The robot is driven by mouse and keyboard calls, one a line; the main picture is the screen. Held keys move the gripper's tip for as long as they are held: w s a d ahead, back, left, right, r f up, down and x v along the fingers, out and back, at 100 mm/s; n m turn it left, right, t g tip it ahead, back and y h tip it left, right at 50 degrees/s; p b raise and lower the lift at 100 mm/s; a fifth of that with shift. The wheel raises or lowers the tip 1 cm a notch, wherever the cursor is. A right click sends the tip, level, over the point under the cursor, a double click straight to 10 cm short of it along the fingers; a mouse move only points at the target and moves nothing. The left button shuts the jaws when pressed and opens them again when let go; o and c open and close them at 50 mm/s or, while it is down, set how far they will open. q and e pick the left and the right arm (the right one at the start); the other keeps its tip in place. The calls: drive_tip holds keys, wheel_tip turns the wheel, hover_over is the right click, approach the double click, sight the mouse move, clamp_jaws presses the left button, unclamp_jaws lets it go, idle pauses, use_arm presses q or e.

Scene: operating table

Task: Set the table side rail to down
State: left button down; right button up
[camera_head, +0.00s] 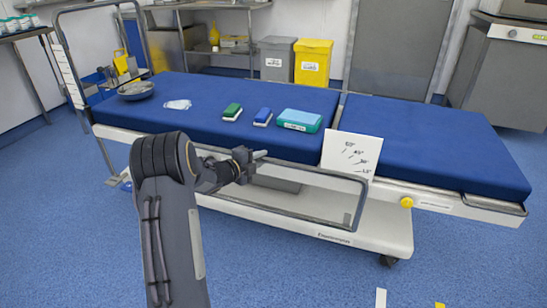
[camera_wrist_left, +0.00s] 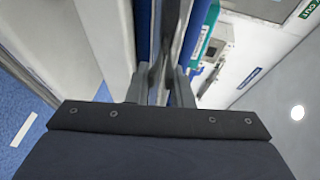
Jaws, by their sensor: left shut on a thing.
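The table side rail (camera_head: 310,171) is a grey tubular loop along the near side of the blue-topped operating table (camera_head: 430,150). Its upper bar runs just below the mattress top edge, and its lower bar is in front of the white base. My left gripper (camera_head: 257,155) is at the upper bar, left of its middle, shut on it. In the left wrist view the gripper's two fingers (camera_wrist_left: 160,88) stand on either side of the grey rail bar (camera_wrist_left: 161,45). My wrist hides part of the rail's left end. My right gripper is not in view.
On the mattress are a metal bowl (camera_head: 136,90), a green brush (camera_head: 232,112), a blue brush (camera_head: 263,117) and a teal box (camera_head: 299,121). A white angle card (camera_head: 351,153) stands by the rail's right end, with a yellow knob (camera_head: 406,202) farther right.

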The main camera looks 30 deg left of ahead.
use_arm(q)
drive_tip(key=shift+s+f, duration=0.15)
drive_tip(key=shift+f, duration=0.45)
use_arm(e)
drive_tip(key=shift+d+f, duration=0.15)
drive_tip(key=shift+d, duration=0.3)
use_arm(q)
drive_tip(key=c, duration=1.3)
unclamp_jaws()
drive_tip(key=shift+r, duration=0.1)
drive_tip(key=shift+s+a+r, duration=0.1)
drive_tip(key=shift+s+r, duration=0.05)
drive_tip(key=shift+s, duration=0.05)
drive_tip(key=p+v, duration=0.2)
drive_tip(key=v, duration=0.5)
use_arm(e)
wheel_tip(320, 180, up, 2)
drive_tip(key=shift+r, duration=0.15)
